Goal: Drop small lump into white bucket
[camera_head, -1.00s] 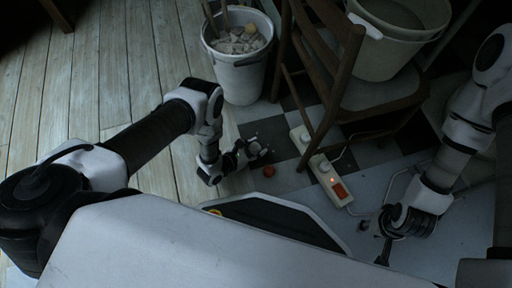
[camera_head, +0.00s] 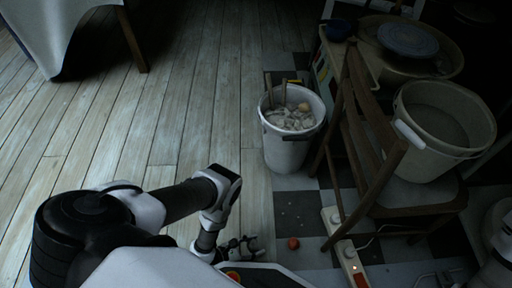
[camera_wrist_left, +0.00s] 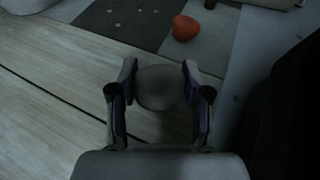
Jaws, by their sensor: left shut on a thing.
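My left gripper (camera_head: 250,246) is low near the floor, in front of the white bucket and apart from it. In the left wrist view its two fingers (camera_wrist_left: 158,85) are closed on the sides of a small grey rounded lump (camera_wrist_left: 157,90). The white bucket (camera_head: 284,152) stands upright on the floor near the middle of the head view. It holds pale broken pieces and sticks. Part of my right arm shows at the lower right edge; its gripper is out of view.
A reddish-orange ball-like piece (camera_head: 293,243) lies on the checkered floor right of my left gripper. A wooden chair (camera_head: 380,165) with a large pail (camera_head: 440,125) stands right of the bucket. A power strip (camera_head: 347,250) lies below it. The plank floor at left is clear.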

